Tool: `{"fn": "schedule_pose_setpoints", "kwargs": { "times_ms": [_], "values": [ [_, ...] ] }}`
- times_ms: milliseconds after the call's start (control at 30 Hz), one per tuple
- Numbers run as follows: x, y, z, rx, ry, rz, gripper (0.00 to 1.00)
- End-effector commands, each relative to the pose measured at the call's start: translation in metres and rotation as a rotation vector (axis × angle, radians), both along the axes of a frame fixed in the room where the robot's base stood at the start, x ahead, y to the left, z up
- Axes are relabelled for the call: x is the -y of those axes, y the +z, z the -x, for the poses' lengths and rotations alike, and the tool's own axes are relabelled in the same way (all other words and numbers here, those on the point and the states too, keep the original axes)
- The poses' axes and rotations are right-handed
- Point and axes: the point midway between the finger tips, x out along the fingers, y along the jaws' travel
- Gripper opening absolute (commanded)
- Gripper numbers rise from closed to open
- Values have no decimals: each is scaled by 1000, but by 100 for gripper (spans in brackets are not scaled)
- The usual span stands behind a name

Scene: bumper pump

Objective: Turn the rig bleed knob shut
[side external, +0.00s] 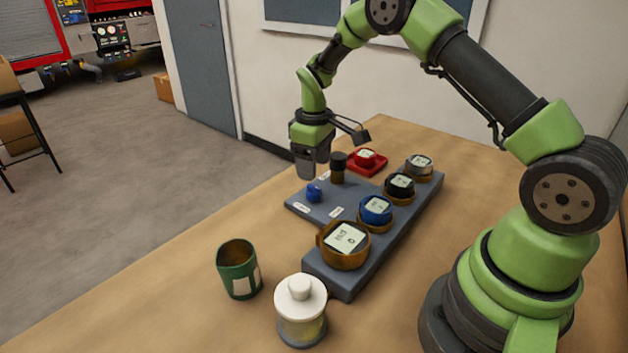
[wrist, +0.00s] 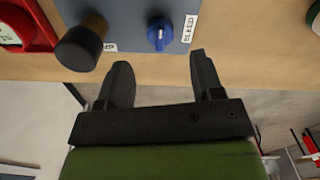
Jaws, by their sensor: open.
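The bleed knob (wrist: 157,36) is a small blue knob with a pointer ridge on the grey rig panel (wrist: 208,8); a label reading BLEED is to its right in the wrist view. In the side external view the blue knob (side external: 313,193) sits near the panel's left edge. My gripper (wrist: 160,66) is open and empty; in the wrist view the knob lies beyond the gap between its fingertips. In the side external view my gripper (side external: 304,170) hangs above and behind the knob, apart from it. The knob's exact angle is hard to read.
A black-topped knob (side external: 338,165) on a brass stem stands close to my gripper. A red-trayed gauge (side external: 366,159) and several gauges line the rig. A green cup (side external: 239,268) and a white-lidded jar (side external: 301,308) stand at the front. The wooden table (side external: 170,300) is clear at left.

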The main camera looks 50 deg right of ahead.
Motion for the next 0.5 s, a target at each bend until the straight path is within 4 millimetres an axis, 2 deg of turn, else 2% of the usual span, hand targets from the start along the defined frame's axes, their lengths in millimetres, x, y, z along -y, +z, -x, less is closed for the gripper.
{"fn": "schedule_pose_setpoints", "kwargs": {
  "times_ms": [100, 200, 500],
  "values": [
    [0, 20, -1, 3, -1, 0, 61],
    [0, 29, 0, 2, 0, 0, 61],
    [0, 34, 0, 0, 0, 0, 61]
  ]
}}
